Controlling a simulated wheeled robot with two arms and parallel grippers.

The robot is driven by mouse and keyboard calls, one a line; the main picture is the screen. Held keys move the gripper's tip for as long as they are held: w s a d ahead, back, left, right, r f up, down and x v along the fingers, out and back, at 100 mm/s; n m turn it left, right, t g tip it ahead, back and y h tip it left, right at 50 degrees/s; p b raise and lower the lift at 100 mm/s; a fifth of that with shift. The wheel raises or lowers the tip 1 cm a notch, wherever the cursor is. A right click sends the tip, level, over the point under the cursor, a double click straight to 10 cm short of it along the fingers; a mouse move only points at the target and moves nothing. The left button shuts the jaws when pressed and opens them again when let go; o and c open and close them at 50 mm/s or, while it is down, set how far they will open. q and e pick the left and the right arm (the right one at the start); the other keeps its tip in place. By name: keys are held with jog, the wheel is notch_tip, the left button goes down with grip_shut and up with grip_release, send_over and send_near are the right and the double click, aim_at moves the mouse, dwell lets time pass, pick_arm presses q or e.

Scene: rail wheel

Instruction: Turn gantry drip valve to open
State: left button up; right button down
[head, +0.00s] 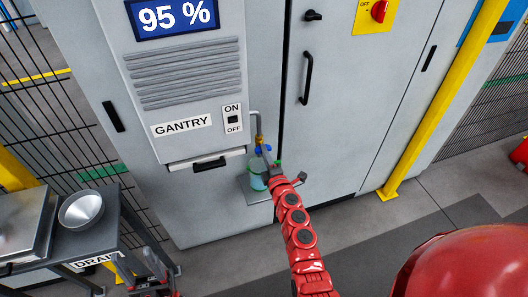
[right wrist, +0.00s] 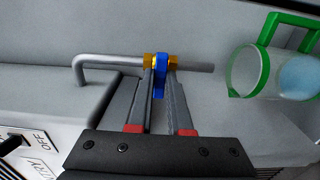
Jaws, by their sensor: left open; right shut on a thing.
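The gantry drip valve has a brass body (head: 259,138) on a grey bent pipe beside the GANTRY unit. Its blue handle (head: 263,149) also shows in the right wrist view (right wrist: 161,70), lying crosswise to the pipe. My right gripper (right wrist: 162,75) is shut on the blue handle, one finger on each side of it. In the head view the right gripper (head: 266,158) partly hides the valve. My left gripper (head: 150,278) is low at the left, near the DRAIN stand, open and away from the valve.
A green-handled clear jug (head: 257,177) stands on a small shelf (head: 246,188) below the pipe outlet; the right wrist view also shows the jug (right wrist: 270,72). A metal bowl (head: 82,209) sits on the DRAIN stand (head: 110,230). A yellow post (head: 440,105) stands at the right.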

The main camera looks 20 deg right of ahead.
jog(key=n+b, duration=0.1)
jog(key=n, duration=0.3)
jog(key=shift+n, duration=0.3)
jog(key=n, duration=0.4)
jog(key=shift+f+n, duration=0.1)
jog(key=shift+n, duration=0.2)
